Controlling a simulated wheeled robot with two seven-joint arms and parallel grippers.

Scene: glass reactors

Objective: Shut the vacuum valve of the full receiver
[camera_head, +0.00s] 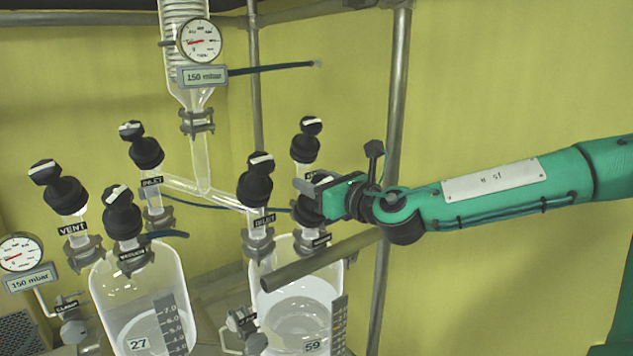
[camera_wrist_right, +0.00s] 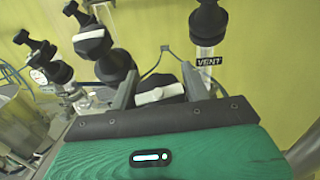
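The right receiver (camera_head: 262,310), a glass vessel tagged 59, holds liquid whose surface looks higher than in the left receiver (camera_head: 100,300), tagged 27. The right receiver has three black-knobbed valves: one labelled INLET (camera_head: 255,185), a rear one (camera_head: 306,148), labelled VENT in the right wrist view (camera_wrist_right: 208,20), and a front one (camera_head: 308,208) whose label is mostly hidden. My right gripper (camera_head: 322,190) is at this front valve. In the right wrist view, its fingers (camera_wrist_right: 158,80) stand apart on both sides of the black knob with a white bar (camera_wrist_right: 160,94). Contact is unclear.
The left receiver's VENT (camera_head: 62,192), VACUUM (camera_head: 122,215) and INLET (camera_head: 145,152) valves stand at left. A gauge (camera_head: 199,41) reading 150 mbar hangs above. A vertical metal pole (camera_head: 397,100) stands behind my right arm, and a thick bar (camera_head: 320,258) lies below the gripper.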

